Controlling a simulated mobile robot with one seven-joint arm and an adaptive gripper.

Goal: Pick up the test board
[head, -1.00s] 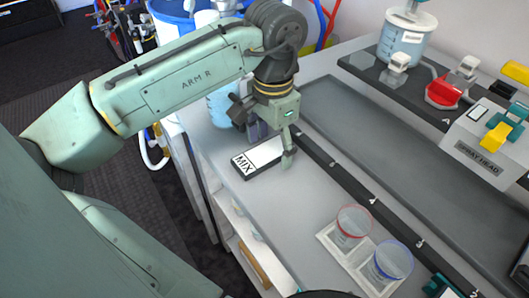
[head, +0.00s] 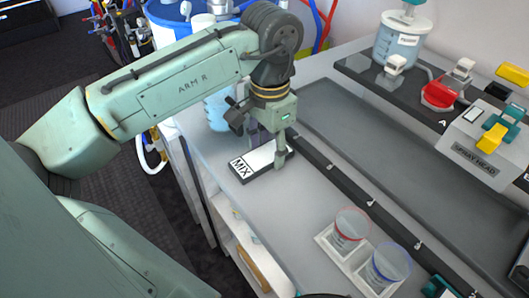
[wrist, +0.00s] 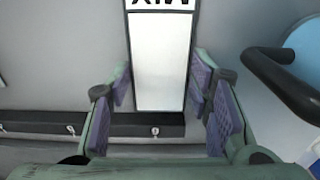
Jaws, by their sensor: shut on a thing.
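The test board is a flat dark board with a white top face (head: 262,158) and a label reading MIX at its near left end. It lies on the grey bench near the left edge. My gripper (head: 270,150) points down over the far part of the board and is shut on it, with one finger at its right side. The other finger is mostly hidden in the head view. In the wrist view the board (wrist: 159,60) runs between the purple-padded fingers of my gripper (wrist: 160,85), with the MIX label cut off at the top.
Two clear cups, red-rimmed (head: 351,228) and blue-rimmed (head: 388,265), stand in a white holder at the front. A dark rail (head: 352,187) runs along the bench right of the board. A spray-head unit (head: 480,150) stands at right. A blue container is behind my gripper.

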